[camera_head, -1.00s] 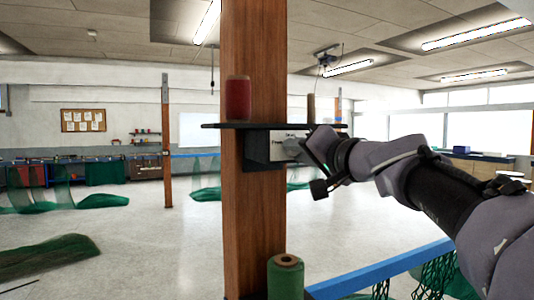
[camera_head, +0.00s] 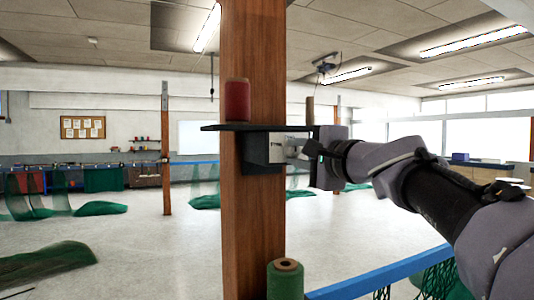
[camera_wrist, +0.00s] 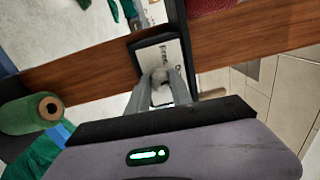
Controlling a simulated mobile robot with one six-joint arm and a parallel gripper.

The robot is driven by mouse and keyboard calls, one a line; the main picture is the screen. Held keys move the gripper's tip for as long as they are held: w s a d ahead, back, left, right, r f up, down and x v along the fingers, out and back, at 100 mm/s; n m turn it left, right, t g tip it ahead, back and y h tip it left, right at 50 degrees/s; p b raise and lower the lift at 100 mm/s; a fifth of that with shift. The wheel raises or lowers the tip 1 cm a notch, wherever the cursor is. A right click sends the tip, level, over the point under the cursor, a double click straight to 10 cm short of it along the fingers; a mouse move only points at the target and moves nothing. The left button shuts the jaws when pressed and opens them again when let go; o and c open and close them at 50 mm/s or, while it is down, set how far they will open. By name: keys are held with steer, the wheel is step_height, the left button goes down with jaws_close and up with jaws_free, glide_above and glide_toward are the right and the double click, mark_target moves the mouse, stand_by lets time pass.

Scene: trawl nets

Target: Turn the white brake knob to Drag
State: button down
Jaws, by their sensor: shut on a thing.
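The white brake knob (camera_wrist: 160,77) sits on the pale label plate (camera_wrist: 173,49) of a dark box (camera_head: 252,150) fixed to the wooden post. In the wrist view my gripper (camera_wrist: 161,86) is shut on the knob, one finger on each side. Lettering on the plate is partly covered by the knob and fingers, and I cannot read which mark the knob points to. In the head view my gripper (camera_head: 297,146) reaches the plate from the right and hides the knob.
The wooden post (camera_head: 252,215) carries a dark shelf (camera_head: 215,127) above the box, with a red spool (camera_head: 238,106) on it. A green spool (camera_head: 285,280) stands low by the post. A blue rail (camera_head: 375,275) with green netting runs below my arm.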

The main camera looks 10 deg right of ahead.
steer(key=shift+r+m, duration=0.2)
steer(key=shift+m, duration=0.5)
steer(key=c, duration=1.2)
jaws_free()
steer(key=shift+o, duration=0.2)
steer(key=shift+f, duration=0.1)
steer(key=shift+f, duration=0.15)
